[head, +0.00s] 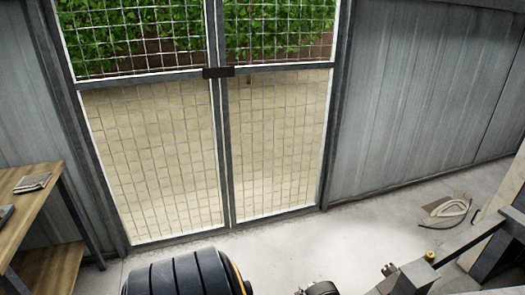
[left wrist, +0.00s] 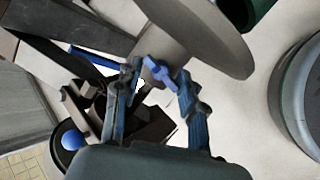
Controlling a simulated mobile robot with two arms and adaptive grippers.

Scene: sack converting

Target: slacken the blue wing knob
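The blue wing knob (left wrist: 158,72) shows in the left wrist view, in front of a grey disc (left wrist: 205,35). My left gripper (left wrist: 157,78) has its two fingers apart, one on each side of the knob. The knob lies around the level of the fingertips. A light gap shows between the left finger and the knob; the right fingertip is close to a wing, and I cannot tell whether they touch. The knob cannot be made out in the head view. My right gripper is in neither view.
In the head view, a mesh gate (head: 215,150) stands ahead, a wooden bench (head: 38,205) at left.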

